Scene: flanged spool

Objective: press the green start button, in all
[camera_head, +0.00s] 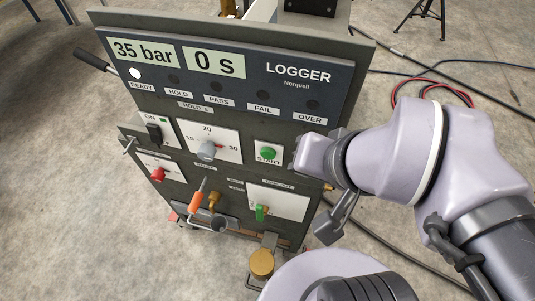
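The green start button (267,153) sits on a white plate marked START, on the right side of the dark logger panel (350,60). The button is fully visible, with nothing over it. My arm comes in from the right, and its pale wrist shows just right of the START plate. A dark part of my gripper (337,222) hangs below the wrist, by the panel's right edge. Its fingertips cannot be made out, nor whether it is open or shut. I see a gap between the wrist and the button in the picture, but the depth is unclear.
The displays read 35 bar (143,52) and 0 s (214,62); the READY lamp (135,73) is lit white. Around the button are a grey dial (207,151), a black switch (154,133), a red knob (158,174), an orange handle (196,200) and a green lever (261,213). Cables (430,90) lie behind right.

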